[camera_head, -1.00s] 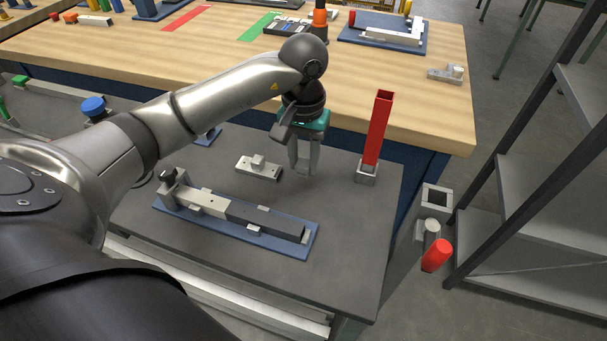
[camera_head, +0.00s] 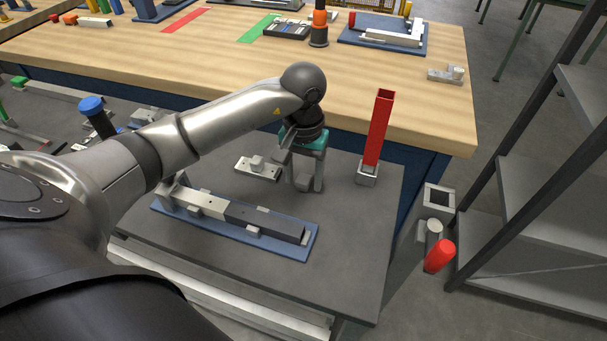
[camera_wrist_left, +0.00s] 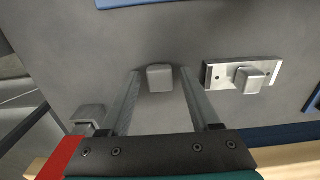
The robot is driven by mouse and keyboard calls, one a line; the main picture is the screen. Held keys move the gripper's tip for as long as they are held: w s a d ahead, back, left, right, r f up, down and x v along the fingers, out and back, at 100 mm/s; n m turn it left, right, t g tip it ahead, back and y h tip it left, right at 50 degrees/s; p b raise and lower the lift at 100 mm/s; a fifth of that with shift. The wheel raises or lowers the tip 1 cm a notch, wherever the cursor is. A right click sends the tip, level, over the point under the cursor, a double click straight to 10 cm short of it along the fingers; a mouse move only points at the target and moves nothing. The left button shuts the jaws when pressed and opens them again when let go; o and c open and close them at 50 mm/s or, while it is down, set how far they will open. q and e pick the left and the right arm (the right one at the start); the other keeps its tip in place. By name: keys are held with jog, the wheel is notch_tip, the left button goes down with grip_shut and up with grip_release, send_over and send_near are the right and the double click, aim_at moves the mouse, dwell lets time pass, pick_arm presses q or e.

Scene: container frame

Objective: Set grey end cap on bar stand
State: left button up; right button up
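A small grey block, which I take as the grey end cap (camera_head: 302,183), lies on the dark grey table, and it also shows in the left wrist view (camera_wrist_left: 160,78). My left gripper (camera_head: 305,187) points down over it with fingers apart, one on each side. In the left wrist view the gripper (camera_wrist_left: 162,88) shows gaps between both fingers and the block. The bar stand (camera_head: 313,240) is a blue plate carrying a long white and dark grey bar, nearer the camera. The blue edge at the top of the wrist view seems to be its plate. My right gripper is not in view.
A light metal plate with a knob (camera_head: 243,166) lies left of the gripper. A tall red post (camera_head: 378,130) in a grey socket stands to the right. A wooden workbench (camera_head: 420,115) is behind. The dark table's right front area is clear.

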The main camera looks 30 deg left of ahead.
aim_at(304, 179)
pick_arm(q)
jog(key=shift+r, duration=0.1)
notch_tip(304, 179, up, 12)
jog(key=p, duration=0.2)
dwell(0.4)
dwell(0.4)
